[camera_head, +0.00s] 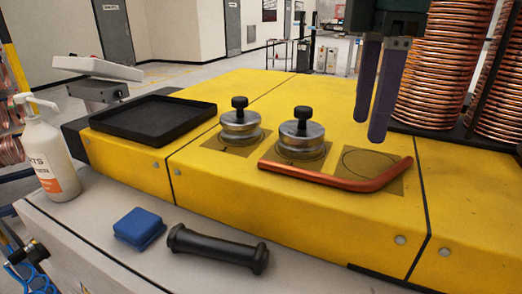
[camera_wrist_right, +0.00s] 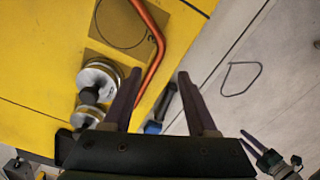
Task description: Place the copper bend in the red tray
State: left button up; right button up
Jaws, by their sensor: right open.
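The copper bend (camera_head: 325,178) is a bent copper tube lying on the yellow bench top (camera_head: 240,190), in front of two round metal clamps with black knobs (camera_head: 302,128). Its short leg angles up to the right. The only tray in view is black (camera_head: 150,119), not red, at the left of the bench top, and it is empty. My right gripper (camera_head: 370,128) is open and empty, above the bench, behind and above the bend. In the right wrist view the bend (camera_wrist_right: 160,47) passes beyond the open fingers (camera_wrist_right: 159,74), apart from them.
Stacked copper coils (camera_head: 445,70) stand at the back right, near my right gripper. A spray bottle (camera_head: 44,150), a blue block (camera_head: 139,227) and a black handle-like part (camera_head: 217,248) are on the grey front ledge. A small grey-white device (camera_head: 97,75) sits behind the tray.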

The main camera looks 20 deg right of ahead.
aim_at(354, 169)
notch_tip(354, 169, down, 3)
jog(key=shift+f, duration=0.2)
notch_tip(354, 169, down, 4)
jog(key=shift+w+a+f+p, duration=0.15)
jog(key=shift+f+p, duration=0.1)
jog(key=shift+p, duration=0.7)
jog(key=shift+f, duration=0.45)
grip_shut()
